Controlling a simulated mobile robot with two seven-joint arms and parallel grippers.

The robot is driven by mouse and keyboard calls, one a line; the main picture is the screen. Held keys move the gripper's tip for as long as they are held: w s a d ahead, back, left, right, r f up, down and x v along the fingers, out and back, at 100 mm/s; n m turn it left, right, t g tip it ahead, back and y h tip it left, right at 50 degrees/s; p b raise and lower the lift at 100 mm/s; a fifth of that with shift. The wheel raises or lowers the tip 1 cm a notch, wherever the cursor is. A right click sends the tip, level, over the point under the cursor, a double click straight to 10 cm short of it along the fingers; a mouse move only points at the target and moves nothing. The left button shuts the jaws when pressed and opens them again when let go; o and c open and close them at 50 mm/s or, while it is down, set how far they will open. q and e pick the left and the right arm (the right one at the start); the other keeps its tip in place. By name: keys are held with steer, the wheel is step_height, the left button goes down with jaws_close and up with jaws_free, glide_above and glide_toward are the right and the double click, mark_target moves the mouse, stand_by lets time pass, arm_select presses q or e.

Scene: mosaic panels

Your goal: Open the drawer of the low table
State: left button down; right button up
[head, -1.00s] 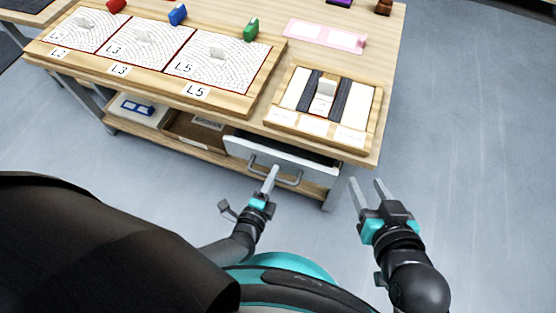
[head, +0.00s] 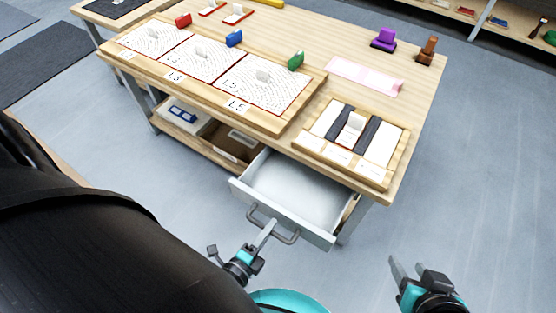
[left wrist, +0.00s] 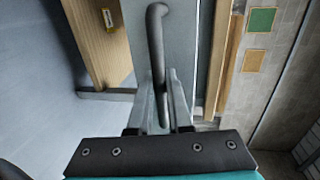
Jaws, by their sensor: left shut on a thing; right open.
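The low table (head: 318,88) has a white drawer (head: 300,190) under its top, pulled well out, with its pale, empty-looking inside showing. A grey bar handle (head: 283,238) is on the drawer front. My left gripper (head: 266,234) is shut on the handle. In the left wrist view the handle (left wrist: 156,45) runs between the two fingers of my left gripper (left wrist: 162,108). My right gripper (head: 408,272) is open and empty, to the right of the drawer and apart from the table.
On the tabletop are a board with white panels (head: 210,62), a smaller framed board (head: 352,138), a pink strip (head: 362,75) and several coloured clamps. A shelf beside the drawer holds a brown box (head: 232,143) and a blue item (head: 183,114). The floor to the right is clear.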

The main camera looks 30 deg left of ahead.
arm_select(q)
steer(key=shift+s, duration=0.35)
arm_select(e)
steer(key=shift+d, duration=0.1)
arm_select(q)
steer(key=c, duration=0.9)
jaws_free()
steer(key=shift+o, duration=0.2)
arm_select(e)
steer(key=shift+s, duration=0.15)
